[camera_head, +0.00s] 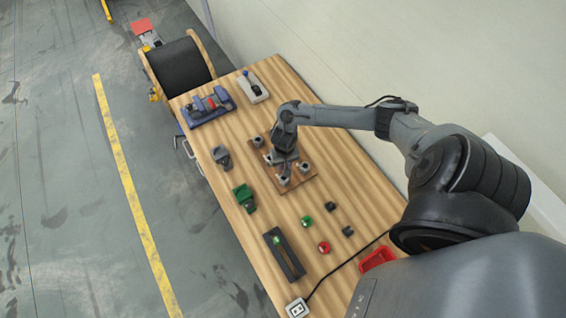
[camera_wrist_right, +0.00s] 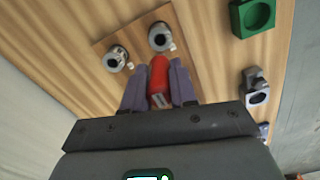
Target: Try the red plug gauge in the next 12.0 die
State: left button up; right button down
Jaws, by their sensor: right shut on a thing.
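My right gripper (camera_wrist_right: 158,88) is shut on the red plug gauge (camera_wrist_right: 159,72), whose red body shows between the two fingers in the right wrist view. In the head view my right gripper (camera_head: 285,165) hangs over the brown die board (camera_head: 297,190). Several grey ring-like dies stand on this board. In the wrist view one die (camera_wrist_right: 161,37) stands just beyond the gauge and another die (camera_wrist_right: 115,58) stands to its left. The gauge looks apart from both. Small white labels lie beside the dies, too small to read. My left gripper is out of view.
A green block (camera_head: 244,196) and a grey holder (camera_head: 222,157) stand left of the board. A blue fixture (camera_head: 207,107) is at the far end. A black slotted tray (camera_head: 283,255), small buttons and a red bin (camera_head: 377,258) are nearer. A cable crosses the near end.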

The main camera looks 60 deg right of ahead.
jog(key=shift+f+b, duration=1.55)
jog(key=shift+f, duration=1.75)
jog(key=shift+p, duration=0.65)
jog(key=shift+p, duration=0.45)
jog(key=shift+p, duration=0.45)
